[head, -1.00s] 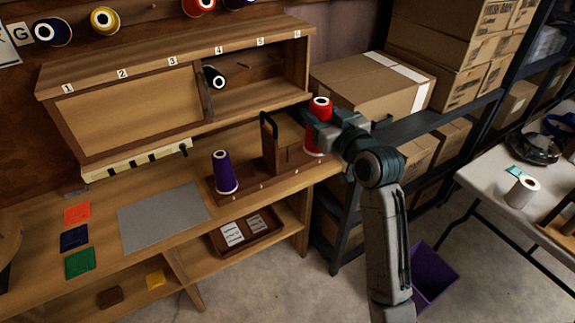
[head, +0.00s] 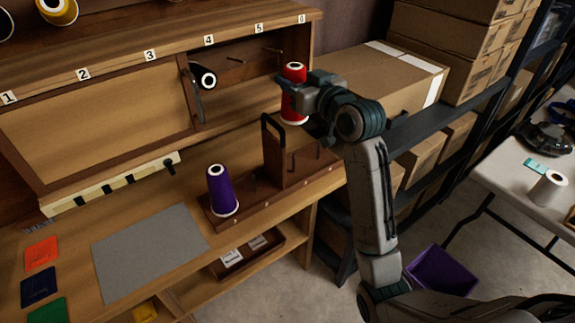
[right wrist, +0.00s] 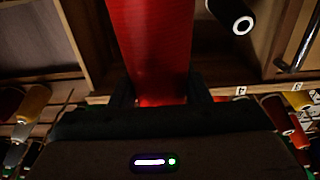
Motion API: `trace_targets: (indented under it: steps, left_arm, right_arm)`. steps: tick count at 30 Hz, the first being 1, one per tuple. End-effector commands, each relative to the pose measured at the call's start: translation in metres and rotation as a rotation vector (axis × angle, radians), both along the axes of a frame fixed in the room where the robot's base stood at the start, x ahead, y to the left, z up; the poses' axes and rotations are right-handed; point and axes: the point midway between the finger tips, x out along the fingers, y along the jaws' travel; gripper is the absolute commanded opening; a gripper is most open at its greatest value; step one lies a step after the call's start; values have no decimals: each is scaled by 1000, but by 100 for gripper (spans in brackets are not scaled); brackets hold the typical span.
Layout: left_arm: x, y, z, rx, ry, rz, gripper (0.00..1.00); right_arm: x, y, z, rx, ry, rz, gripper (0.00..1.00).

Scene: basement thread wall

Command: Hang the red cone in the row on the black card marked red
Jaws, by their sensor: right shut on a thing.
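The red cone (head: 294,95) is in my right gripper (head: 296,88), upright and raised above the wooden tote, in front of the cabinet's right end. In the right wrist view the red cone (right wrist: 152,50) fills the space between the fingers (right wrist: 160,98). The numbered cabinet row (head: 165,55) has bare pegs under 5 and near 6. A black cone (head: 205,77) hangs under 4, and a sliding panel (head: 110,115) covers 1 to 3. I cannot make out a black card marked red. My left gripper is not in view.
The tote (head: 285,185) on the bench holds a purple cone (head: 222,190) and has empty pegs. A grey mat (head: 150,252) and coloured cards (head: 40,254) lie to the left. A cardboard box (head: 385,85) stands on the shelving right of the cabinet, near my right arm.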

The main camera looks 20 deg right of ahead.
Motion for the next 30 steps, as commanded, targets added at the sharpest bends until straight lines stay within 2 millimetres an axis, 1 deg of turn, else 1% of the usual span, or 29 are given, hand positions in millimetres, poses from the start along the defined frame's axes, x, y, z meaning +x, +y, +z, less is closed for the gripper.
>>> trace_targets:
  steps: [5, 12, 15, 18, 23, 25, 30]
  left_arm:
    - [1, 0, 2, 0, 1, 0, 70]
    - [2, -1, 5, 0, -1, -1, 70]
    - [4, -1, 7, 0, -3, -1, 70]
    - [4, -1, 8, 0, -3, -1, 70]
    - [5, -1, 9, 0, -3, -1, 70]
    - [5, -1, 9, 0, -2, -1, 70]
    - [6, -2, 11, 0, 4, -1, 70]
  right_arm:
    - [0, 0, -35, 1, 9, 0, 16]
    - [-1, 0, -100, 1, 8, 0, 16]
    - [-1, 0, -120, 1, 5, 0, 16]
    - [-1, 0, -134, 1, 4, -1, 16]
    - [0, 0, -143, 0, 1, -1, 16]
    - [-1, 0, -151, 1, 4, -1, 16]
    - [-1, 0, -175, 2, 3, -1, 16]
